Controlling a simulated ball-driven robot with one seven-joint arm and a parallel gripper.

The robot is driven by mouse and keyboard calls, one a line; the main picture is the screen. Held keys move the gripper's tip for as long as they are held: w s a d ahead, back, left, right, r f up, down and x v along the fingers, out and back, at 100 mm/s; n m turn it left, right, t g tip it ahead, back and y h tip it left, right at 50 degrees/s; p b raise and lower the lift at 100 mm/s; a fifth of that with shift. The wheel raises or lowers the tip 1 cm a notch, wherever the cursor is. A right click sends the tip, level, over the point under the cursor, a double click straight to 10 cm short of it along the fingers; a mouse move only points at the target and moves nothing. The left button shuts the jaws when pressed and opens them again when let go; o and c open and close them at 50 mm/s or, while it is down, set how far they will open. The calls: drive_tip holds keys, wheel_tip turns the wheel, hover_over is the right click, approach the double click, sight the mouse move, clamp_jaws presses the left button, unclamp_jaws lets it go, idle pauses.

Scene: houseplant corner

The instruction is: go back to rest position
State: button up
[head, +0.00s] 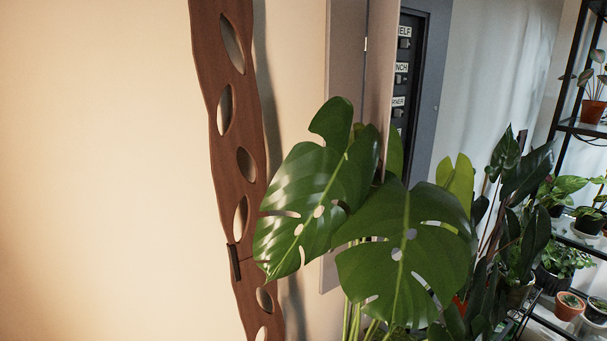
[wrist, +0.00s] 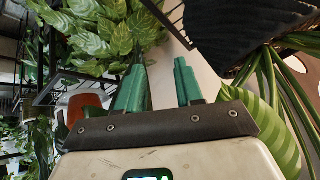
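My gripper (wrist: 161,78) shows in the wrist view, with two green fingers standing apart and nothing between them. It is open and empty. Behind the fingers are a pale strip of surface and a leafy plant (wrist: 95,30). My gripper and arm do not show in the head view.
In the head view, a monstera (head: 405,250) with large split leaves stands close in front. A tall brown wooden piece with oval holes (head: 228,130) is left of it. A black panel with labelled switches (head: 402,75) and shelves with several potted plants (head: 568,305) are at right.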

drive_tip(key=s+d+f+m+g+h, duration=0.1)
drive_tip(key=s+f, duration=0.3)
drive_tip(key=s, duration=0.9)
drive_tip(key=s+d+f+m+g+h, duration=0.1)
drive_tip(key=s+f+g, duration=0.3)
drive_tip(key=s, duration=1)
drive_tip(key=shift+d+f+h, duration=0.2)
drive_tip(key=shift+f+h, duration=0.15)
drive_tip(key=shift+h, duration=0.35)
drive_tip(key=shift+o, duration=0.4)
